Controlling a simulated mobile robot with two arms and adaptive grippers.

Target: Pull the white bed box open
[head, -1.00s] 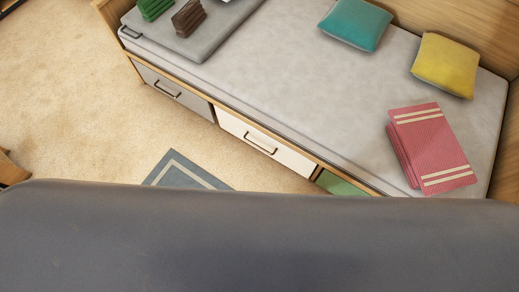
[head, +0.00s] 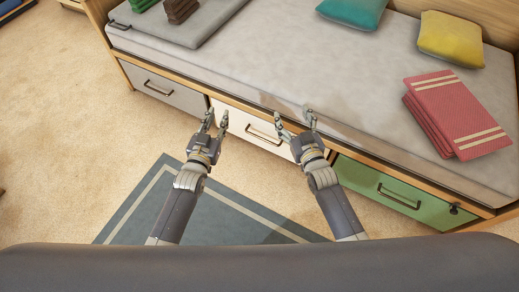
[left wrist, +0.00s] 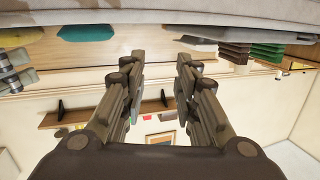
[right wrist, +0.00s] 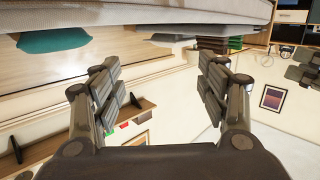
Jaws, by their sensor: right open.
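The white bed box (head: 240,123) is a drawer in the middle of the bed's front, with a dark bar handle (head: 262,135). It looks closed, its front flush with the bed frame. My left gripper (head: 216,117) is in front of its left end, open and empty. My right gripper (head: 294,114) is in front of its right end, open and empty, and partly hides that end. Neither gripper touches the handle. The left wrist view shows my left fingers (left wrist: 160,75) apart, and the right wrist view shows my right fingers (right wrist: 166,80) wide apart.
A grey drawer (head: 190,98) is to the left and a green drawer (head: 360,178) to the right. The mattress (head: 330,75) overhangs above, with folded red towels (head: 455,100) on it. A blue-grey rug (head: 225,218) lies on the open floor in front.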

